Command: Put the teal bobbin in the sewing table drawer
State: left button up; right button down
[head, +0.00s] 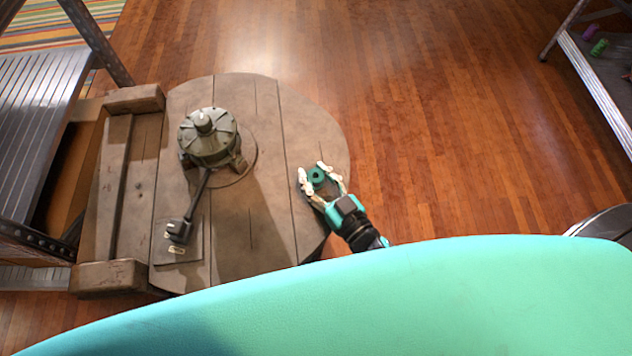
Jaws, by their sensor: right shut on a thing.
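The teal bobbin (317,176) is held between the pale fingertips of my right gripper (314,171). My right gripper is shut on it at the right edge of a round wooden table (278,130), seen from above. I cannot tell the bobbin's height above the tabletop. I cannot make out a sewing table drawer for sure in the head view. My left gripper is not in view.
A dark green machine (208,137) with a lever stands on the tabletop. Metal shelving (40,110) is at the left. A shelf (600,85) at the right bears a purple bobbin (590,32) and a green one (599,47). The wooden floor (460,130) between is clear.

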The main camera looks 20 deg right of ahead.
jog(key=shift+f, duration=0.5)
jog(key=c, duration=1)
grip_release()
jog(key=shift+o, duration=0.2)
